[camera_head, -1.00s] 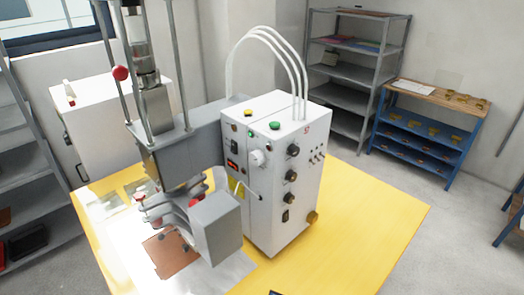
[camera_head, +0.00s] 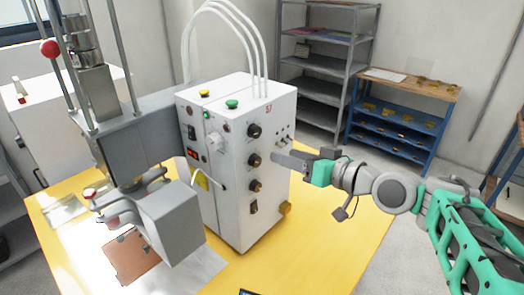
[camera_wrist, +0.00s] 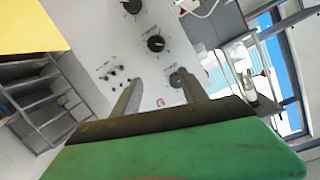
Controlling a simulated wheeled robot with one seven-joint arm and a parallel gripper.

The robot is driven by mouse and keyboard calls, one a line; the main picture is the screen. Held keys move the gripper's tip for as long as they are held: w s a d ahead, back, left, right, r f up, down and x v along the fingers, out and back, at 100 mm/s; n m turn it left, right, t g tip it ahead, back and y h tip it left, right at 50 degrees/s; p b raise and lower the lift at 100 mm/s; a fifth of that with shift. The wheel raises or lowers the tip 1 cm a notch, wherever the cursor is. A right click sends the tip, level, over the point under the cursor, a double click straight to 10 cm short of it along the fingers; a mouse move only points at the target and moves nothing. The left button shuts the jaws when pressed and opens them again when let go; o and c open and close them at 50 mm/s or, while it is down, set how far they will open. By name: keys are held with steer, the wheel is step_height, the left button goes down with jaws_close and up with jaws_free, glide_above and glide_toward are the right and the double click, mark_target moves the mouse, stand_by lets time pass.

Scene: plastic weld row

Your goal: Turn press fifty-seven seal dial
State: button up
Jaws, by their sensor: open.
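Press 57's white control box (camera_head: 232,195) stands on the yellow table with "57" printed near its top. One side carries a column of three dark dials: top (camera_head: 254,131), middle (camera_head: 254,160) and lower (camera_head: 255,186). A pale knob (camera_head: 215,142) is on the adjoining face. Labels are too small to read, so I cannot tell which is the seal dial. My gripper (camera_head: 275,156) is open and empty, just right of the dials. In the wrist view a dark dial (camera_wrist: 178,78) shows by the right fingertip of my gripper (camera_wrist: 160,78); contact is unclear.
Small toggle switches (camera_head: 284,140) sit beside the dials. The grey press head (camera_head: 180,222) is left of the box, and white hoses (camera_head: 262,50) rise from its top. The yellow table (camera_head: 325,232) is clear at front right. A blue shelf unit (camera_head: 395,135) stands behind.

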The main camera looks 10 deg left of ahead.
mark_target(258, 132)
steer(key=w+a+r+y, duration=0.1)
steer(key=a, duration=0.1)
steer(key=w+a+r+p, duration=0.1)
steer(key=a, duration=0.1)
steer(key=w+a+r+y+p, duration=0.1)
steer(key=a, duration=0.1)
steer(key=shift+w+a+r+n+y, duration=0.2)
steer(key=shift+a+n+y, duration=0.1)
steer(key=shift+a, duration=0.1)
steer(key=shift+w+a+f, duration=0.1)
steer(key=shift+w+a, duration=0.05)
steer(key=shift+a, duration=0.05)
jaws_close()
